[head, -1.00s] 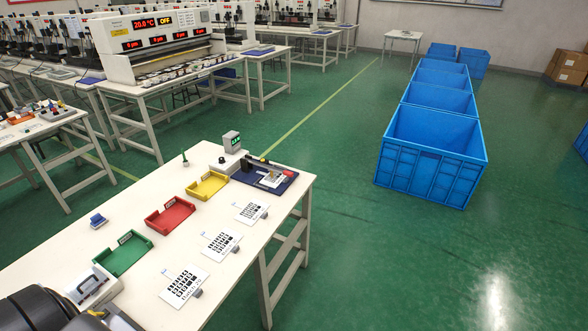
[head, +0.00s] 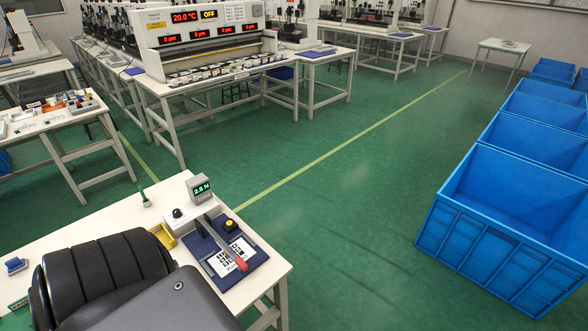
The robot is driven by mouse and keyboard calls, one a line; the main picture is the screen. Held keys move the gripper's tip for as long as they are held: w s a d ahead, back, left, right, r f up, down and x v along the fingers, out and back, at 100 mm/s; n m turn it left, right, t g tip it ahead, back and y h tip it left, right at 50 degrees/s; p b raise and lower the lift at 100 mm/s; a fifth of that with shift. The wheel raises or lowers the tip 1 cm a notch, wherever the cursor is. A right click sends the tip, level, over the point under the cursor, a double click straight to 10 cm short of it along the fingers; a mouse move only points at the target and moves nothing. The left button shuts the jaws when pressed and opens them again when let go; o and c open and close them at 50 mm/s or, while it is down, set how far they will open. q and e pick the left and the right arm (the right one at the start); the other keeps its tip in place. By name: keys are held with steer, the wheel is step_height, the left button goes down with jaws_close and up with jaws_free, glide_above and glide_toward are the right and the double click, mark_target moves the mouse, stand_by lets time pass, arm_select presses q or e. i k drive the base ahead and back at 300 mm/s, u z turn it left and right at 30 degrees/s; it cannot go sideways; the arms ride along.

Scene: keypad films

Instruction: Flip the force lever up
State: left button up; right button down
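A dark blue fixture (head: 250,267) sits at the table's far right end, with a white keypad film (head: 226,258) on it. A red-tipped handle (head: 241,264) lies low over the film, and a dark upright plate stands behind it. A grey display box (head: 201,189) reading about 2.5 N stands behind a small white box with a black knob (head: 178,213). I cannot tell for sure which part is the force lever. Neither of my grippers shows; dark parts of my arm fill the lower left.
A yellow button (head: 230,226) sits at the fixture's back corner. Blue crates (head: 500,235) stand right; green floor between is clear.

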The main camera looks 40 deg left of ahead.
mark_target(229, 251)
steer(key=i, duration=1.05)
steer(key=u, duration=3.45)
